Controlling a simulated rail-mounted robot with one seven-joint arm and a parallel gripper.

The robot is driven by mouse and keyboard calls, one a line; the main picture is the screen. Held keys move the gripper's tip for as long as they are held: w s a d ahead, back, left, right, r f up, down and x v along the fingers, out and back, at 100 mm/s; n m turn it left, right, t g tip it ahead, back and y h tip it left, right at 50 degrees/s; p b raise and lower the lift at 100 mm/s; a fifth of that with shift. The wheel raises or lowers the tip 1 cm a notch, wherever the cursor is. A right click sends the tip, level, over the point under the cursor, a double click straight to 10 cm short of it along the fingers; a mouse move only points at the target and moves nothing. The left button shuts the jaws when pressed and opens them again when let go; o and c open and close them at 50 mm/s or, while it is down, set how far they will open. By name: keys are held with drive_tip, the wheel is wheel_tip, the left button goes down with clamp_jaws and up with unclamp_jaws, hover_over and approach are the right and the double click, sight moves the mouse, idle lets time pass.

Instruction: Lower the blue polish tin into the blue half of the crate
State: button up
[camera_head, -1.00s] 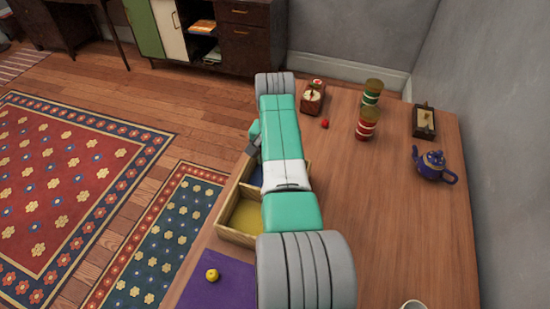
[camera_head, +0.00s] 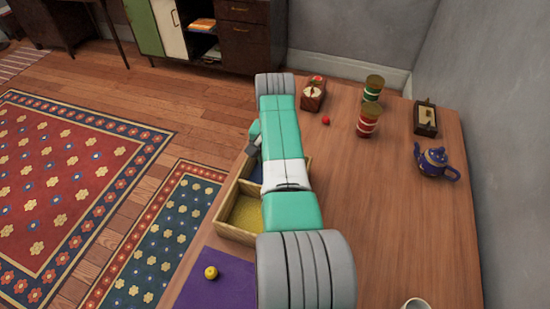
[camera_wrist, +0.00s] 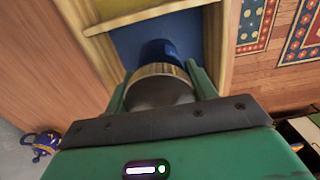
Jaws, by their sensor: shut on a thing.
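The blue polish tin (camera_wrist: 158,49) shows in the wrist view, with a blue end, a gold band and a grey end nearer the camera. My gripper (camera_wrist: 158,84) is shut on it, one green finger on each side. The tin is over the blue half (camera_wrist: 126,43) of the wooden crate (camera_wrist: 213,40), inside its outline. I cannot tell whether it touches the floor. In the head view my arm covers the tin, the gripper fingers and much of the crate (camera_head: 232,236). A strip of the blue half (camera_head: 256,173) shows left of my arm.
The crate's yellow half (camera_head: 246,212) is in front of the blue half, behind a divider. A purple mat (camera_head: 228,285) holds a yellow ball (camera_head: 211,272). A blue teapot (camera_head: 434,161), striped jars (camera_head: 368,121) and a red ball (camera_head: 326,120) stand right of my arm. The table's middle right is clear.

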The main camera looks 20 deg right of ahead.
drive_tip(key=shift+f+b, duration=0.95)
drive_tip(key=shift+f, duration=0.1)
idle(0.4)
drive_tip(key=o, duration=1.3)
drive_tip(key=shift+c, duration=0.2)
wheel_tip(320, 180, up, 8)
drive_tip(key=p, duration=0.4)
drive_tip(key=shift+f, duration=0.1)
